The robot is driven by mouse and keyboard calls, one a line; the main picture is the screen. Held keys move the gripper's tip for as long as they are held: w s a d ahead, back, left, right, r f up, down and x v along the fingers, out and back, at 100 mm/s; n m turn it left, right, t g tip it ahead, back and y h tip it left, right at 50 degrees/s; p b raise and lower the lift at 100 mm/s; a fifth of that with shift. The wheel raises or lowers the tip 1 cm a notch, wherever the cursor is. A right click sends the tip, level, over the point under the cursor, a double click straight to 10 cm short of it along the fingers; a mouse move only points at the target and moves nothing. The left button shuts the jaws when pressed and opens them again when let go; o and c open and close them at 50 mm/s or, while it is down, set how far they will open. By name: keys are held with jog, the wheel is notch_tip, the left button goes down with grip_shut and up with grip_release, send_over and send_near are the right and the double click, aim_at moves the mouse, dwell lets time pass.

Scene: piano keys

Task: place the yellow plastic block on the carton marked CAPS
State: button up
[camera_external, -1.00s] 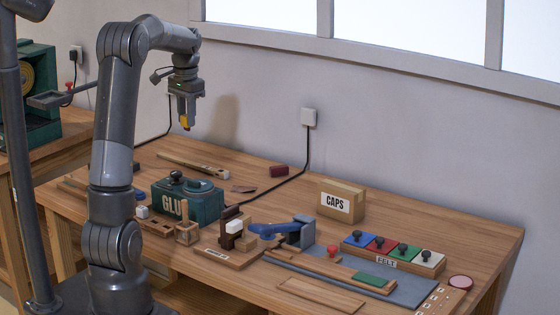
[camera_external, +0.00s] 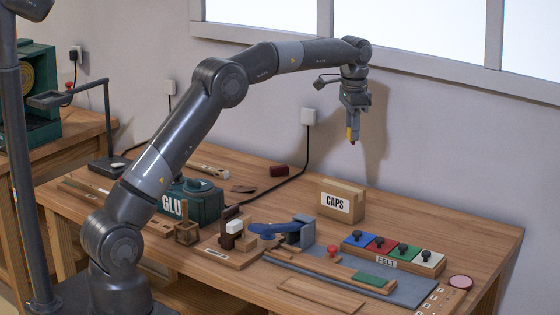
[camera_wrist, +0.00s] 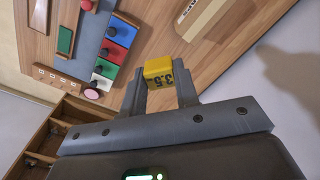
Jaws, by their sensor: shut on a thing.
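The yellow plastic block (camera_wrist: 158,68), marked 3.5, is between the fingertips of my gripper (camera_wrist: 160,90) in the wrist view. My gripper is shut on it. In the external view the gripper (camera_external: 352,132) holds the block (camera_external: 349,133) high above the table, near the wall. The carton marked CAPS (camera_external: 335,203) stands upright on the table, below the gripper in the picture. Its brown top looks bare. In the wrist view a pale carton (camera_wrist: 200,16) shows at the top edge, partly cut off.
Right of the carton is a FELT rack (camera_external: 393,256) with coloured, knobbed blocks. A blue clamp-like tool (camera_external: 280,229) and a green GLUE box (camera_external: 188,203) stand to the left. The space above the carton is clear.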

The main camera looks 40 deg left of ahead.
jog(key=shift+d+f, duration=0.1)
jog(key=shift+d, duration=0.9)
notch_tip(320, 180, down, 5)
send_over(342, 186)
notch_tip(342, 186, down, 7)
jog(key=shift+r, duration=0.1)
jog(key=shift+f, duration=2.1)
jog(key=o, duration=0.9)
jog(key=shift+f, duration=0.15)
jog(key=shift+o, duration=0.2)
